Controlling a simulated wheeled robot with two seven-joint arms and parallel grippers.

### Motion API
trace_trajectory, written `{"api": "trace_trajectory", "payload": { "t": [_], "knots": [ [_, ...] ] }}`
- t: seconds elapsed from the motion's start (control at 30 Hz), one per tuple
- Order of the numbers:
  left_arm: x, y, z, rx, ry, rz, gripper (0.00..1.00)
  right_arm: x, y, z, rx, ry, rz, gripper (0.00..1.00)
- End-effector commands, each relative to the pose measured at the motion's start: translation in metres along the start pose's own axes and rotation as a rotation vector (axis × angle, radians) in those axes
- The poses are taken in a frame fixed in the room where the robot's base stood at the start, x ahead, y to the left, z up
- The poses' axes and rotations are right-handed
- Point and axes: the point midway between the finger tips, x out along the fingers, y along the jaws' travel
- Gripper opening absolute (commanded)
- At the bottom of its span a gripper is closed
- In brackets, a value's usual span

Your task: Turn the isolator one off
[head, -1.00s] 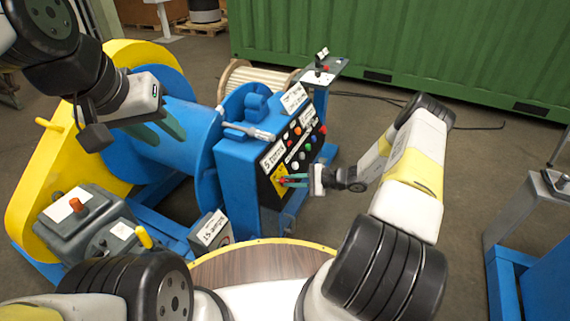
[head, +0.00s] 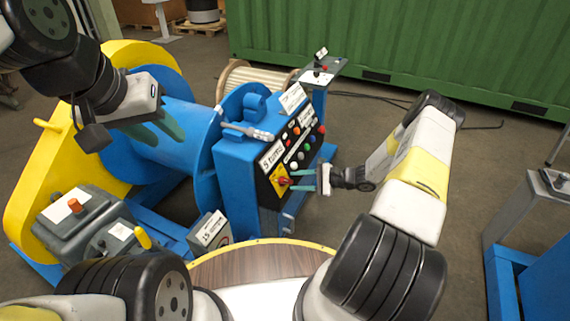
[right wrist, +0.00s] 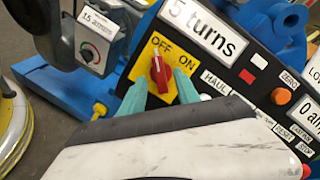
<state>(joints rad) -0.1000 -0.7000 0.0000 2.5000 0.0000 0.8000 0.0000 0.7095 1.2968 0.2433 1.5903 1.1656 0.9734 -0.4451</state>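The isolator is a red rotary handle on a yellow plate marked OFF and ON, low on the blue cabinet's black panel. It shows in the head view (head: 283,181) and the right wrist view (right wrist: 159,74). In the wrist picture its handle stands nearly upright, its upper end near the word OFF. My right gripper (head: 304,180) is open and just right of the isolator in the head view. In the wrist view its green fingertips (right wrist: 161,92) are apart, one on each side of the handle's lower end. My left gripper (head: 163,129) hangs open and empty over the blue drum.
Coloured buttons (head: 302,144) and a "5 turns" label (right wrist: 205,27) lie close to the isolator. A small "15 amps" box (head: 209,229) stands left of the cabinet. A yellow guard (head: 40,180) is at left. Floor right of the panel is open.

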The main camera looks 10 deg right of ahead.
Motion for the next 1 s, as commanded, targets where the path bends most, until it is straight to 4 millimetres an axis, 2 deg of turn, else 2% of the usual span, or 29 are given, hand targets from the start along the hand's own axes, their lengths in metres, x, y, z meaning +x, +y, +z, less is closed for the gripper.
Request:
{"api": "trace_trajectory", "payload": {
  "t": [0.1, 0.3, 0.83, 0.93, 1.0],
  "knots": [
    [0.000, 0.000, 0.000, 0.000, 0.000, 0.000, 0.36, -0.023, 0.000, -0.001, 0.001, 0.003, -0.001, 0.38],
    [0.000, 0.000, 0.000, 0.000, 0.000, 0.000, 0.36, -0.044, 0.000, -0.001, 0.000, 0.001, -0.001, 0.38],
    [0.000, 0.000, 0.000, 0.000, 0.000, 0.000, 0.36, -0.047, -0.001, 0.001, -0.004, 0.000, 0.004, 0.38],
    [0.000, 0.000, 0.000, 0.000, 0.000, 0.000, 0.36, -0.049, -0.010, 0.011, -0.033, -0.001, 0.035, 0.38],
    [0.000, 0.000, 0.000, 0.000, 0.000, 0.000, 0.36, -0.051, -0.022, 0.028, -0.077, -0.003, 0.083, 0.38]
  ]
}}
